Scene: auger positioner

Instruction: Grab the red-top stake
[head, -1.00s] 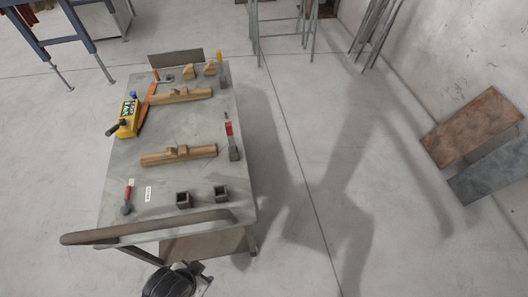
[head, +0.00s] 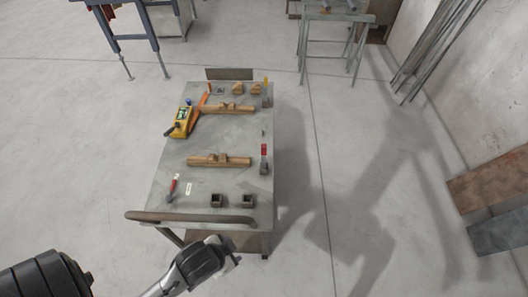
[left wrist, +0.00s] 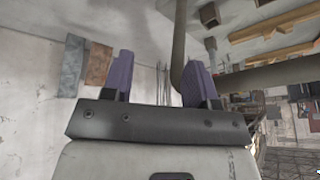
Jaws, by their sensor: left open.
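A stake with a red top (head: 264,150) and a grey lower part stands near the right edge of the cart top (head: 225,136) in the head view. A similar one with a yellow top (head: 266,82) is at the far right corner. My left gripper (head: 231,262) is low in the head view, by the near end of the cart, well short of the red-top stake. In the left wrist view its two purple fingers (left wrist: 160,72) are apart with nothing held between them. I cannot make out the red-top stake in the left wrist view. My right gripper is not in view.
The cart's tube handle (head: 190,217) runs along its near end and also crosses the left wrist view (left wrist: 177,45). Two small square sockets (head: 217,201), wooden blocks (head: 220,160), a red-handled tool (head: 174,185) and a yellow controller (head: 183,119) are on top.

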